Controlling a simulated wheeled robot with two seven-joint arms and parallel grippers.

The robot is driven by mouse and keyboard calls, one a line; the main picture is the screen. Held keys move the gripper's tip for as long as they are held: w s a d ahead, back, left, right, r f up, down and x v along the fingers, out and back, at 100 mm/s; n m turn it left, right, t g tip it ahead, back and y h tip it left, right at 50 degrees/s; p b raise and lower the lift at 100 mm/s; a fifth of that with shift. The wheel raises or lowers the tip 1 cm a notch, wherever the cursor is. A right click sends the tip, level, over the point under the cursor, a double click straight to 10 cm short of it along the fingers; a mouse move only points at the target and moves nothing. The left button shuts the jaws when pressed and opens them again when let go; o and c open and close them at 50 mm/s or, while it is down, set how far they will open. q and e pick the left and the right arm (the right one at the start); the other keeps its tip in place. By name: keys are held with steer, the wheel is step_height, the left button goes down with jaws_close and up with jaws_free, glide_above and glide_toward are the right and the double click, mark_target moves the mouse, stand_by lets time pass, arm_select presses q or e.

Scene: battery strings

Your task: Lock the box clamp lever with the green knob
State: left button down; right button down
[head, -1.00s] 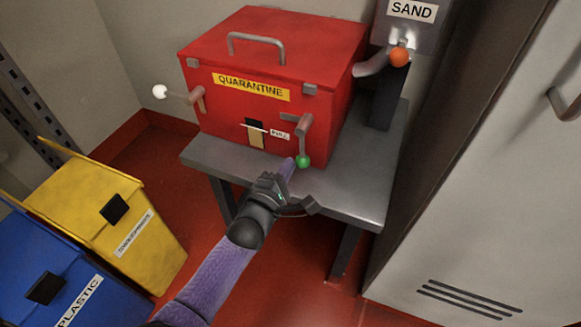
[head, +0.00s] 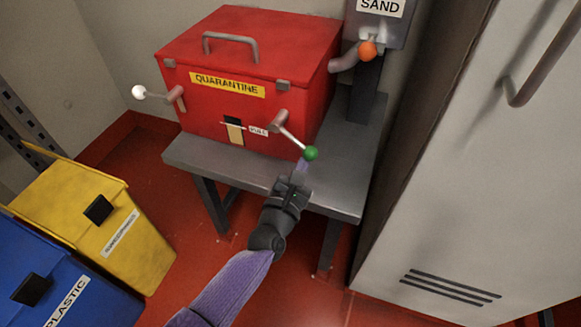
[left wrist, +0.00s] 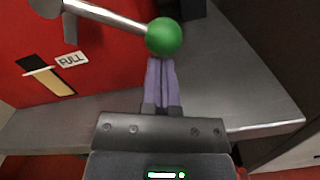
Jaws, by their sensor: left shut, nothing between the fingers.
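The red quarantine box (head: 222,112) sits on a grey metal table. The clamp lever with the green knob (head: 311,153) is on the right of its front. This lever slants down and outward to the right from its pivot (head: 280,119). In the left wrist view the green knob (left wrist: 164,37) is just beyond my fingertips. My left gripper (head: 303,165) is shut and empty, its fingers at the knob's near side; I cannot tell whether they touch. The other lever, with a white knob (head: 138,92), sticks out to the left. My right gripper is not in view.
The grey table (head: 345,180) has bare top to the right of the box. A sand dispenser with an orange knob (head: 367,50) stands behind right. A tall grey cabinet (head: 460,150) is at the right. Yellow (head: 140,245) and blue (head: 85,300) bins stand at the left.

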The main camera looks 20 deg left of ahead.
mark_target(314, 159)
arm_select(q)
steer(key=d+r+n, duration=0.1)
steer(key=n, duration=0.1)
steer(key=d+r+n, duration=0.1)
steer(key=shift+r+n, duration=0.2)
steer(key=shift+n, duration=0.2)
steer(key=shift+d+r+n+y+p, duration=0.15)
steer(key=shift+d+r+n+p, duration=0.15)
steer(key=shift+r+n, duration=0.5)
steer(key=shift+d+r+n+y+p, duration=0.15)
steer(key=shift+d+r+n+p, duration=0.25)
steer(key=shift+n, duration=0.6)
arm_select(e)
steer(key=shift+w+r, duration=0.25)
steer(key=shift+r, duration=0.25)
arm_select(q)
steer(key=shift+a+r, duration=0.1)
